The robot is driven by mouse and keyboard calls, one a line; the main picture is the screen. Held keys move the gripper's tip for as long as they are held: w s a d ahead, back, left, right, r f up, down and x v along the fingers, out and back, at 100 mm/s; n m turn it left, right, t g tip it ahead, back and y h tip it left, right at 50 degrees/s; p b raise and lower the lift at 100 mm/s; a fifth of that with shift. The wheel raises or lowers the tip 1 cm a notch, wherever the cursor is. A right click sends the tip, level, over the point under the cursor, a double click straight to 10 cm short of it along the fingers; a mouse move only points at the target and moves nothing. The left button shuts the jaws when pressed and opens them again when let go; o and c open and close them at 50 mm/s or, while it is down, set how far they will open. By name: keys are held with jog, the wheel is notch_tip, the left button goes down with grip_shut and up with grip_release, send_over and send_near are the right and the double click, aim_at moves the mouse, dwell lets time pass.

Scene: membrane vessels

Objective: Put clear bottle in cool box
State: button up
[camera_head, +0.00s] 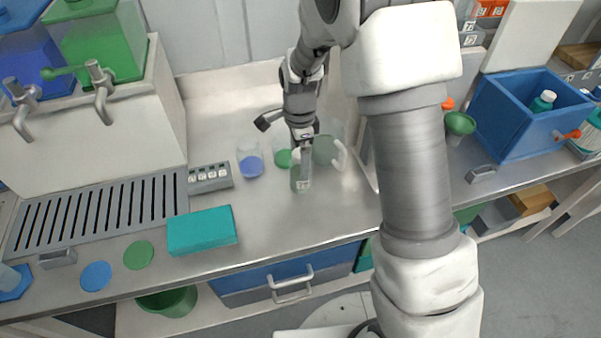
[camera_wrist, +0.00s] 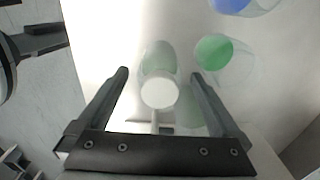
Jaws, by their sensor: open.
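The clear bottle (camera_head: 300,181), pale green with a light label, stands on the steel counter directly below my gripper (camera_head: 302,143). In the wrist view, its round white cap (camera_wrist: 159,91) lies between the two spread fingers of my gripper (camera_wrist: 160,75), with a gap on both sides. The gripper is open and holds nothing. A blue open-topped box (camera_head: 507,137) on the right side of the counter looks like the cool box, though I cannot be sure.
A clear cup with blue contents (camera_head: 251,164) and one with green contents (camera_head: 283,158) stand close to the bottle. A clear handled vessel (camera_head: 326,151) is right behind it. A teal block (camera_head: 202,231) lies at left. A green funnel (camera_head: 460,123) stands left of the blue box.

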notch_tip(320, 180, down, 5)
jog(key=shift+d, duration=0.15)
jog(key=c, duration=1.6)
